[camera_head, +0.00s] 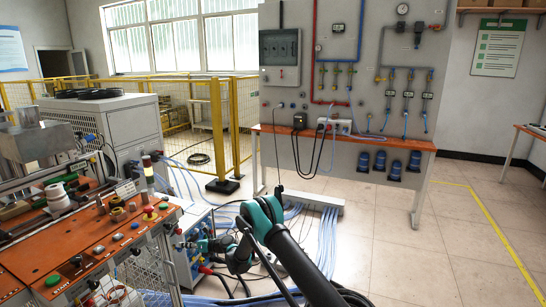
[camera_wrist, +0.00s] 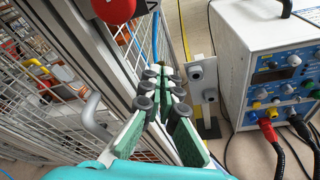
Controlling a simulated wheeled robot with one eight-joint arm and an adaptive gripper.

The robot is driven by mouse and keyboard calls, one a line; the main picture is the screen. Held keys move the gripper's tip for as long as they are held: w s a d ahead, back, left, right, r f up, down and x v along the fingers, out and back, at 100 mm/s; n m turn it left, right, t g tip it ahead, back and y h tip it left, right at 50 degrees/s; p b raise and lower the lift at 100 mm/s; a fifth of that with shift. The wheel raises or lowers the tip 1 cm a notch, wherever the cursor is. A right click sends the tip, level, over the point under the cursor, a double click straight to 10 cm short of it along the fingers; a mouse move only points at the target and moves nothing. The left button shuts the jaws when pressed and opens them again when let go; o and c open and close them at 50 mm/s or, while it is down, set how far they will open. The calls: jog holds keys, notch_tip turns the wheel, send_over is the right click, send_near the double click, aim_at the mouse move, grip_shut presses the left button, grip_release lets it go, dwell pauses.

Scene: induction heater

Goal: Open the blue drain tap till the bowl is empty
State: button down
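My gripper (camera_head: 200,244) reaches left from my arm, low beside the end of the orange-topped bench in the head view. In the wrist view my gripper (camera_wrist: 158,73) has green pads and black knobs on both fingers. A narrow gap shows between the fingers, with nothing held in it. The fingers point along a metal frame post. I cannot make out the blue drain tap or the bowl in either view. A thin blue line (camera_wrist: 155,38) runs beside the post, but I cannot tell what it belongs to.
A red round part (camera_wrist: 115,9) is on the post close to my gripper, with wire mesh (camera_wrist: 35,90) on the left. A white instrument box (camera_wrist: 246,55) with plugged cables stands right. The orange-topped bench (camera_head: 80,262) fills the left. The tiled floor (camera_head: 420,270) is clear right.

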jog(key=shift+r, duration=0.1)
jog(key=f+v, duration=0.1)
jog(key=v, duration=0.4)
jog(key=shift+s+d+r, duration=0.2)
jog(key=shift+s+d, duration=0.2)
jog(key=shift+d, duration=0.05)
jog(key=w+a+n+t+h, duration=0.1)
jog(key=a+n+t, duration=0.1)
jog(key=a+n, duration=0.2)
jog(key=shift+w+a+n, duration=0.25)
jog(key=shift+a+n, duration=0.05)
jog(key=shift+a, duration=0.65)
dwell(0.4)
